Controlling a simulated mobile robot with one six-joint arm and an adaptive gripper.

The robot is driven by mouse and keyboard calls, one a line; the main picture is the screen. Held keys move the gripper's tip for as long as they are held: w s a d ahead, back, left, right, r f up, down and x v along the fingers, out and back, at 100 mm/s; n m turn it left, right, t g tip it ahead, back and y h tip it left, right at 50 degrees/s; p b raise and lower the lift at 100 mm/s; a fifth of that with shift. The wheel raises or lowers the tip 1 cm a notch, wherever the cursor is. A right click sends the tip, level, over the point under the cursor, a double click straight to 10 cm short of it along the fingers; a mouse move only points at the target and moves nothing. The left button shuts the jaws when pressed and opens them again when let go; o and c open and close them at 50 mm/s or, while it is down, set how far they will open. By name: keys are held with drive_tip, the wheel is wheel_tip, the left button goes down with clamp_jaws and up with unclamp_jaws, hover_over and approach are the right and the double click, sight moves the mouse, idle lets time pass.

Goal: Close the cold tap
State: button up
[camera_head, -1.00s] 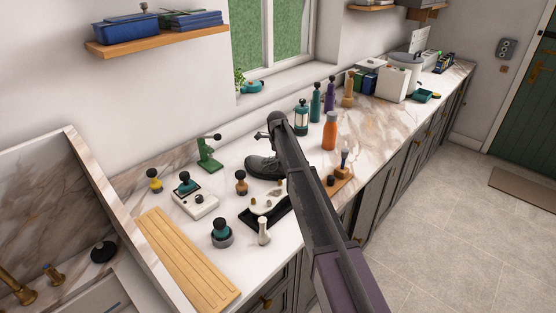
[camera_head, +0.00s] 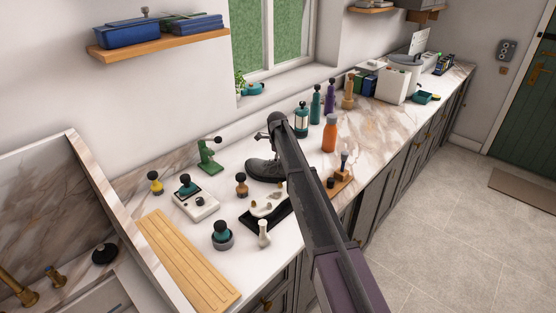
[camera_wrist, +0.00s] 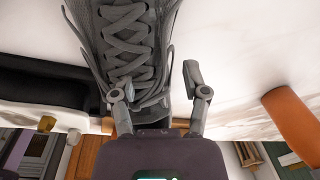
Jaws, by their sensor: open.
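A brass tap handle with a blue top (camera_head: 53,276) stands at the lower left of the head view, beside the brass spout (camera_head: 16,287). I take it for the cold tap; I cannot tell whether it is open. My gripper (camera_head: 270,132) is far from it, over the counter to the right. In the wrist view my gripper (camera_wrist: 158,88) is open, its fingers apart. The dark laced boot (camera_head: 265,168) lies beyond and partly between the fingers in the wrist view (camera_wrist: 128,38); I cannot tell whether they touch it.
The counter (camera_head: 390,122) holds several bottles and small tools, including an orange bottle (camera_head: 330,133). A wooden drainboard (camera_head: 187,262) and upright marble panel (camera_head: 45,185) are near the sink. A shelf (camera_head: 160,42) overhangs at upper left.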

wheel_tip(320, 180, up, 11)
drive_tip(key=p, duration=1)
drive_tip(key=shift+s+a, duration=0.25)
drive_tip(key=shift+s, duration=0.15)
idle(0.4)
drive_tip(key=s+d+n, duration=0.7)
drive_tip(key=s+d, duration=0.1)
drive_tip(key=s, duration=0.6)
drive_tip(key=s+d+n, duration=0.7)
drive_tip(key=s+d, duration=0.2)
drive_tip(key=s, duration=0.4)
drive_tip(key=s+d+n, duration=0.7)
drive_tip(key=s+d, duration=0.2)
drive_tip(key=s, duration=0.5)
drive_tip(key=shift+s+g, duration=0.35)
drive_tip(key=shift+g, duration=0.05)
drive_tip(key=shift+c, duration=0.2)
